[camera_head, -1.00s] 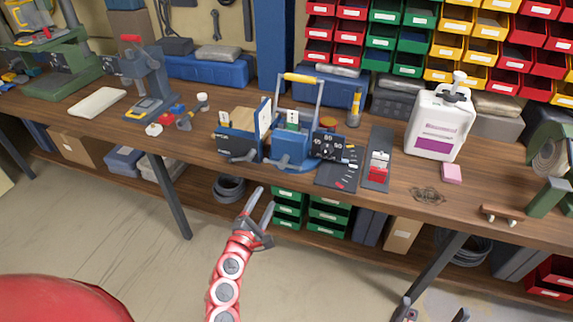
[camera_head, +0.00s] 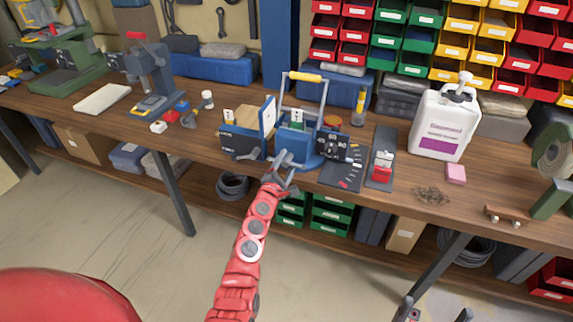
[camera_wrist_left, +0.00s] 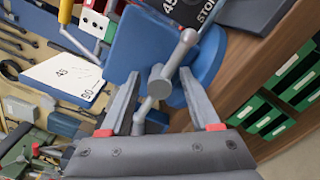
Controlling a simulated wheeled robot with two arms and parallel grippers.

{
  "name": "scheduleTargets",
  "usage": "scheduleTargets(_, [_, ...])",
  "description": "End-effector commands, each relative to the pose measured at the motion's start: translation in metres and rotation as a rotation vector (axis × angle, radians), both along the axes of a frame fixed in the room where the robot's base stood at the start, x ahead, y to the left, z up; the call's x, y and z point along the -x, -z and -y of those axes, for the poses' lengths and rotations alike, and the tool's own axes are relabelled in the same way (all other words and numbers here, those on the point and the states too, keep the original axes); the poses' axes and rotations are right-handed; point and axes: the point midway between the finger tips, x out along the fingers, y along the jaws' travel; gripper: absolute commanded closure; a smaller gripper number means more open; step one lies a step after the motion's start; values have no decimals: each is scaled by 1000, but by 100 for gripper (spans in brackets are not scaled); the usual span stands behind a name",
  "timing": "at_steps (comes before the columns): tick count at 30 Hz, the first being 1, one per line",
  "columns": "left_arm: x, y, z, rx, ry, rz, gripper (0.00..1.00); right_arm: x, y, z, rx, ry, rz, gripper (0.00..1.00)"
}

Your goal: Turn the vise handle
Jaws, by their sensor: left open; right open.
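The blue vise (camera_head: 297,146) stands at the front edge of the bench, in the middle of the head view. In the left wrist view its grey handle (camera_wrist_left: 176,58) is a slanted bar with a round knob at its upper end, crossing a central hub. My left gripper (camera_head: 283,169) is at the vise's front, open. Its fingers (camera_wrist_left: 159,82) reach to either side of the hub; whether they touch it I cannot tell. In the head view the gripper largely hides the handle. My right gripper (camera_head: 434,309) is open at the bottom edge, low and away from the bench.
A box with a wooden block (camera_head: 243,136) stands left of the vise and a black dial panel (camera_head: 338,147) right of it. A yellow-gripped lever frame (camera_head: 305,77) rises above the vise. A white jug (camera_head: 443,125) stands further right. The floor before the bench is clear.

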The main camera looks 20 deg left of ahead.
Motion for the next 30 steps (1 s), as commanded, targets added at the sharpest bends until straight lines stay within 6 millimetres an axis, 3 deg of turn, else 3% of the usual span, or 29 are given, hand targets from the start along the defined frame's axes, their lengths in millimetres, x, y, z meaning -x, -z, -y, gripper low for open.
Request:
scheduleTargets(9, [-2, 0, 0, -1, -1, 0, 37, 0, 0, 0, 0, 0, 0, 0])
scheduleTargets(20, [-2, 0, -1, -1, -2, 0, 100, 0, 0, 0, 0, 0, 0, 0])
scheduleTargets(30, [-2, 0, 0, -3, -1, 0, 100, 0, 1, 0, 0, 0, 0, 0])
